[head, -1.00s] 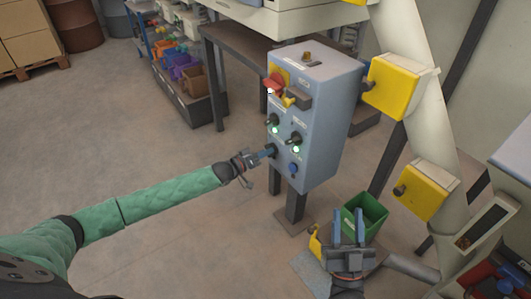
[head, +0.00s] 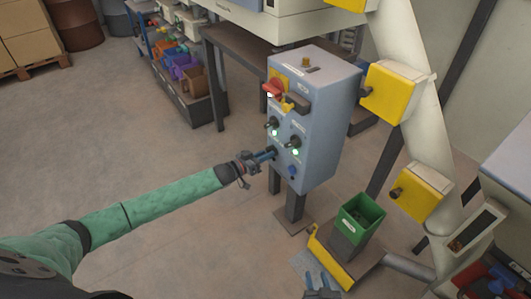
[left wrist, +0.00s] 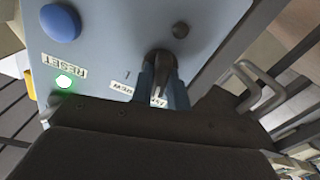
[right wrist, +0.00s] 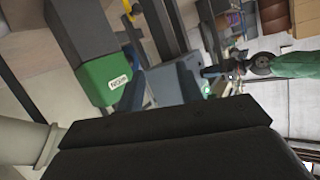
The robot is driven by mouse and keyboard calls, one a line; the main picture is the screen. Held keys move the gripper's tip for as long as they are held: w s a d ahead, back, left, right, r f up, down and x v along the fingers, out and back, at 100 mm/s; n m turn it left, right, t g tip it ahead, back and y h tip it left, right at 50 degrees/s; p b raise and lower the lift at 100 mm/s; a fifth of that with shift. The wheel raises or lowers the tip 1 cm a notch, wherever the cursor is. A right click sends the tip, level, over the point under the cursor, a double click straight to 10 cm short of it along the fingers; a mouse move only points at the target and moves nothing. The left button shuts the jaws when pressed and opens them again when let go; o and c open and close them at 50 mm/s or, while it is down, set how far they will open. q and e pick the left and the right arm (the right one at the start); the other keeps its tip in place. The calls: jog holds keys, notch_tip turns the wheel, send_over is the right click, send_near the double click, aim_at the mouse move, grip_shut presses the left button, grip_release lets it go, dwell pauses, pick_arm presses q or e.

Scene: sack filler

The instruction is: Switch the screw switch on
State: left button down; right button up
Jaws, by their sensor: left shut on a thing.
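The grey control box (head: 315,115) stands on a post, its front carrying knobs, lamps and a blue button. My left gripper (head: 271,154) is at the lower-left knob on that front. In the left wrist view its blue fingers (left wrist: 163,88) are shut around the dark knob of the screw switch (left wrist: 160,60). The label under it (left wrist: 125,88) is partly covered and shows "REW". The fingers hide part of the knob, so its exact setting is unclear. My right gripper (head: 318,284) is low at the bottom edge, fingers apart and empty.
A lit green lamp (left wrist: 65,82) sits by the RESET label and a blue button (left wrist: 60,22). A red-and-yellow switch (head: 275,86) is higher on the box. A green bin (head: 360,220) and yellow-edged platform (head: 329,262) stand near my right gripper.

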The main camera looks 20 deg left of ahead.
pick_arm(q)
jog(key=shift+m+p, duration=1.55)
jog(key=shift+m, duration=3.85)
pick_arm(e)
jog(key=s+d+f+g+h, duration=0.1)
jog(key=s+f+g, duration=0.5)
jog(key=s+f, duration=0.5)
jog(key=shift+f, duration=0.75)
jog(key=shift+d, duration=0.1)
pick_arm(q)
jog(key=c, duration=1.4)
grip_release()
jog(key=shift+o, duration=0.2)
pick_arm(e)
jog(key=shift+d, duration=0.1)
pick_arm(q)
jog(key=v, duration=0.8)
